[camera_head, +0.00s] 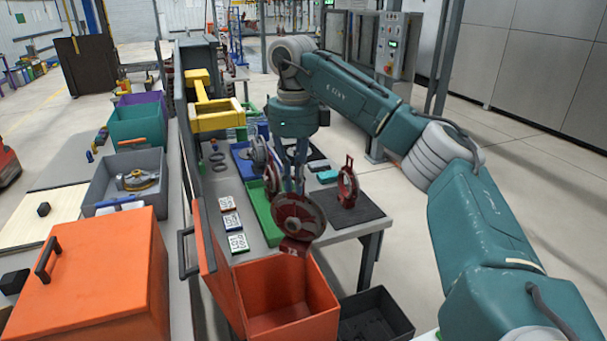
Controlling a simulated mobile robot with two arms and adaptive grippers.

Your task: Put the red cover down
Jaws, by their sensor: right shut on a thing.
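The red cover (299,216) is a dark red round part with a grey hub and a small bracket at its lower edge. It hangs tilted in front of the table's near end, above the orange bin. My right arm comes in from the right, and its gripper (296,183) points down, shut on the cover's upper edge. The exact finger contact is partly hidden. My left gripper is not in view.
An open orange bin (318,300) and a black bin (375,318) stand below the table's near end. A green tray (262,215) and blue tray (240,163) lie on the table. The mat has bare room around the upright part. Grey cabinets stand behind.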

